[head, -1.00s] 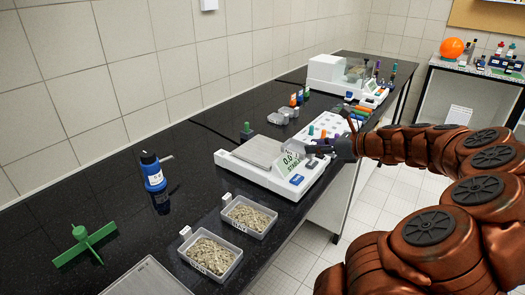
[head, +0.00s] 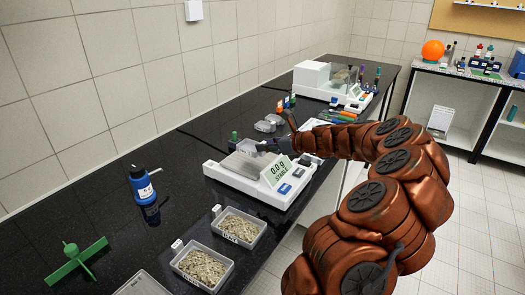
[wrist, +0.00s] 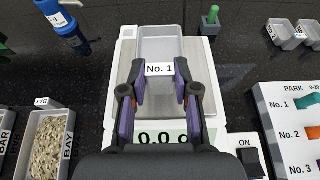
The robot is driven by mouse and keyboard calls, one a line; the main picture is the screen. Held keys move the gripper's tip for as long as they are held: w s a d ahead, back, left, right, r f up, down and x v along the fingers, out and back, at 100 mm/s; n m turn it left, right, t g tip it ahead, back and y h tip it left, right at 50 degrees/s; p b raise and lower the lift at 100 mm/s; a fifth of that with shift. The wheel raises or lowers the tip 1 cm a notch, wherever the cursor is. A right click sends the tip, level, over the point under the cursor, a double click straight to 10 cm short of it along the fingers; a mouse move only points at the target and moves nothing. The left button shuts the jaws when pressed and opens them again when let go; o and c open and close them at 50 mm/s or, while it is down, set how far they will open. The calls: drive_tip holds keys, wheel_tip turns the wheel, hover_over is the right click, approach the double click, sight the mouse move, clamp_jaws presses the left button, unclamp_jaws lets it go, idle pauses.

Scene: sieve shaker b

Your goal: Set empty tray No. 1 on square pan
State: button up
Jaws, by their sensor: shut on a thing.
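Empty tray No. 1 (wrist: 162,45), a small clear-grey tray with a white "No. 1" label, is held at its labelled end by my gripper (wrist: 160,84). Its purple-padded fingers are shut on it. The tray is over the square pan (wrist: 129,68) of the front balance; a narrow gap under it cannot be ruled out. In the head view my gripper (head: 272,148) reaches over the balance from the right, and the tray (head: 247,147) shows above the pan (head: 236,169). The balance display (head: 278,171) reads 0.0 g, stable.
Two gravel-filled trays (head: 239,227) stand in front of the balance, one labelled BAY. A blue bottle (head: 143,186) and a green propeller-like piece (head: 75,262) are to the left. Small empty trays (wrist: 284,32) lie behind. A PARK rack (wrist: 290,125) stands to the right.

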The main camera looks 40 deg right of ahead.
sight(265, 153)
drive_tip(key=shift+w+a+f, duration=0.1)
drive_tip(key=shift+w, duration=0.65)
drive_tip(key=shift+f+p, duration=0.6)
drive_tip(key=shift+f, duration=1.1)
drive_tip(key=o, duration=0.8)
drive_tip(key=shift+f, duration=0.1)
drive_tip(key=shift+b+v, duration=1.5)
drive_tip(key=shift+v, duration=4.6)
